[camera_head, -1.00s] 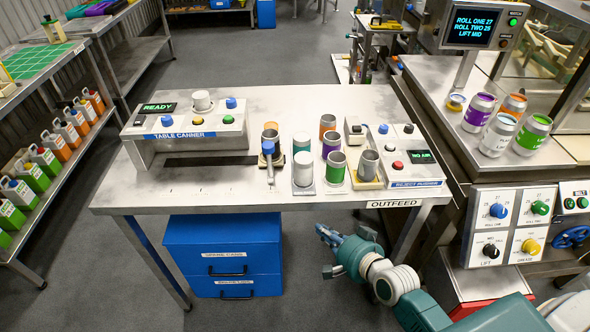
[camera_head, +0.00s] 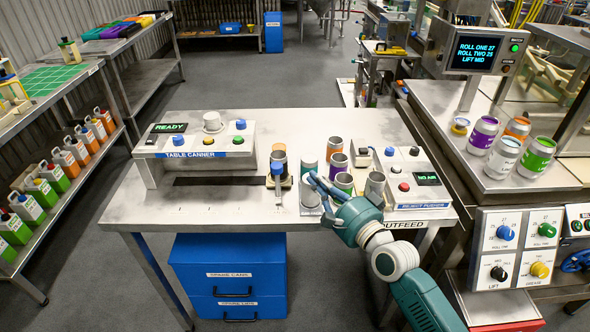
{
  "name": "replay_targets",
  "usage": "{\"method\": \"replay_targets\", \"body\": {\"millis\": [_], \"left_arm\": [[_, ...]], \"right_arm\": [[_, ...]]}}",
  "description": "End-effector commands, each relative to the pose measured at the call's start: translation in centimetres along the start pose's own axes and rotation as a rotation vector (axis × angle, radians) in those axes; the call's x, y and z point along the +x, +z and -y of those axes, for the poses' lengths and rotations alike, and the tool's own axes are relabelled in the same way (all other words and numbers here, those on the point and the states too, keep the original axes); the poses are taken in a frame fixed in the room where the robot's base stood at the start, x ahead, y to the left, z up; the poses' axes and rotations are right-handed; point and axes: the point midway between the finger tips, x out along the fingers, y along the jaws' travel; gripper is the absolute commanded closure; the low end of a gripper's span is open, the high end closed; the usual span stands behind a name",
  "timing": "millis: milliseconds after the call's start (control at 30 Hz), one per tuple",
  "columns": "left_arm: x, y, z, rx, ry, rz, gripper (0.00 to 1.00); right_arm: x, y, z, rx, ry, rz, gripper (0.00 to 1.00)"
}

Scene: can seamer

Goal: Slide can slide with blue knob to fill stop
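The can slide stands on the table canner's table, right of the canner. Its blue knob (camera_head: 280,168) sits on a short stem in front of an orange-and-grey can (camera_head: 278,152), over a dark slot and small light base. My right gripper (camera_head: 319,196) reaches in from the lower right, over the front row of cans. Its fingers look spread, with nothing seen held. It is right of the blue knob and apart from it. It partly hides a pale can (camera_head: 309,192). My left gripper is out of view. I cannot make out a mark for the fill stop.
The table canner (camera_head: 195,140) with a READY display is at the left. Several cans stand around my gripper, including a purple one (camera_head: 338,164). The reject pusher box (camera_head: 415,178) is to the right. The table's front left (camera_head: 190,208) is clear.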

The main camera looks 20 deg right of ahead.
Motion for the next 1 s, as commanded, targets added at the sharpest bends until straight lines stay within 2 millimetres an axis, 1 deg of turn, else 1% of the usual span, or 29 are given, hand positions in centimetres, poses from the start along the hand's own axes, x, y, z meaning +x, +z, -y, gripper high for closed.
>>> {"method": "replay_targets", "body": {"millis": [33, 100, 133, 200, 300, 500, 867, 1000], "left_arm": [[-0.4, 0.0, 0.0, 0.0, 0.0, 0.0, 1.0], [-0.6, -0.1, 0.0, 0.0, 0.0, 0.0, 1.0], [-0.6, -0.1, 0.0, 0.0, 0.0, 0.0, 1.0], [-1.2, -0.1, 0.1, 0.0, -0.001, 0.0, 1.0], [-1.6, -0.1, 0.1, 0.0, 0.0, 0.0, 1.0], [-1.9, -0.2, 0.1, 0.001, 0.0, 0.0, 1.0], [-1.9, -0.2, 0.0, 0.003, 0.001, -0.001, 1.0], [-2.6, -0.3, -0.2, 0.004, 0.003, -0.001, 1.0]], "right_arm": [[1.3, 0.0, 0.3, 0.0, -0.002, 0.0, 1.0], [2.7, 0.0, 0.3, 0.0, -0.002, 0.0, 1.0], [3.2, 0.0, 0.2, -0.001, -0.001, 0.0, 1.0], [4.0, 1.1, 0.3, 0.004, 0.001, 0.001, 1.0], [4.9, 1.9, 0.2, 0.002, 0.0, 0.001, 1.0], [5.7, 2.8, 0.0, -0.001, 0.001, 0.001, 1.0], [5.8, 3.0, -0.1, -0.001, 0.001, 0.001, 1.0], [6.3, 3.8, 0.2, 0.002, 0.0, 0.001, 1.0]]}}
